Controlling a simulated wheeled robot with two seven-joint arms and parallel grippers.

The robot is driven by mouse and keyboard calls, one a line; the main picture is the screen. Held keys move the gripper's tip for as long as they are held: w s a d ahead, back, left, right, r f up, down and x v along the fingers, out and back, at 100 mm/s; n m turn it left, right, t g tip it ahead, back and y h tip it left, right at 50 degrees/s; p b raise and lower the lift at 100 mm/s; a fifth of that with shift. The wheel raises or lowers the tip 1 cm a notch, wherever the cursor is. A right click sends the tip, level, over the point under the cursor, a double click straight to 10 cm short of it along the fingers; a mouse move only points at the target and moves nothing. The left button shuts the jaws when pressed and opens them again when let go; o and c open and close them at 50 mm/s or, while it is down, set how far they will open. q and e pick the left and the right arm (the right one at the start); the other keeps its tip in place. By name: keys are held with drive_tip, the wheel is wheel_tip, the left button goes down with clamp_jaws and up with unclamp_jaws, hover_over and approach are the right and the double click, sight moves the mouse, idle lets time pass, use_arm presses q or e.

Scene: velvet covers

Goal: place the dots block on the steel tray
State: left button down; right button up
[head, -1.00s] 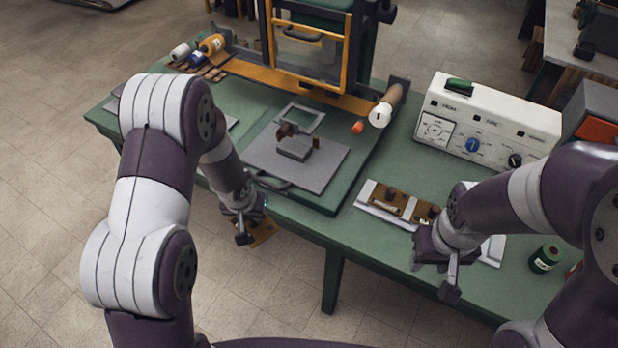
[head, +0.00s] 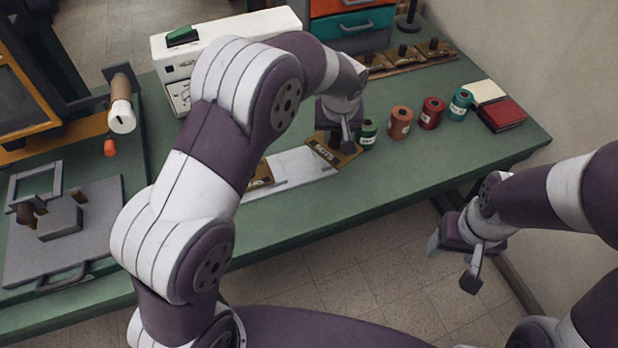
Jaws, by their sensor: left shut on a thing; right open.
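My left gripper (head: 346,145) is shut on a brown block (head: 325,152) with lettering, which I take as the dots block. It holds the block at the right end of the pale steel tray (head: 300,168). The block appears turned relative to the tray, and I cannot tell whether it touches it. Another brown block (head: 262,176) sits on the tray to the left, partly hidden by my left arm. My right gripper (head: 452,262) is open and empty, off the table's front edge at the right.
Several thread spools (head: 400,122) stand right of the tray, the green one (head: 368,134) close to the held block. Books (head: 500,112) lie further right. A rack of brown blocks (head: 433,50) is behind. A grey board (head: 90,225) with a clamp lies at left.

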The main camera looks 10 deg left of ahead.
use_arm(q)
drive_tip(key=shift+d, duration=0.95)
drive_tip(key=a, duration=0.2)
drive_tip(key=a+f+p, duration=0.1)
drive_tip(key=shift+w+a, duration=0.25)
drive_tip(key=shift+a, duration=0.15)
drive_tip(key=a+f, duration=0.2)
drive_tip(key=f, duration=0.1)
drive_tip(key=w+a+f+p, duration=0.1)
drive_tip(key=a+f, duration=0.4)
drive_tip(key=f, duration=0.1)
drive_tip(key=shift+w+a+p, duration=0.15)
drive_tip(key=shift+w+p, duration=0.2)
drive_tip(key=shift+w, duration=0.05)
use_arm(e)
drive_tip(key=shift+s+r, duration=0.1)
drive_tip(key=shift+r, duration=0.5)
use_arm(q)
drive_tip(key=shift+f, duration=0.1)
use_arm(e)
drive_tip(key=shift+f, duration=0.1)
use_arm(q)
drive_tip(key=c, duration=0.8)
unclamp_jaws()
drive_tip(key=shift+c, duration=0.2)
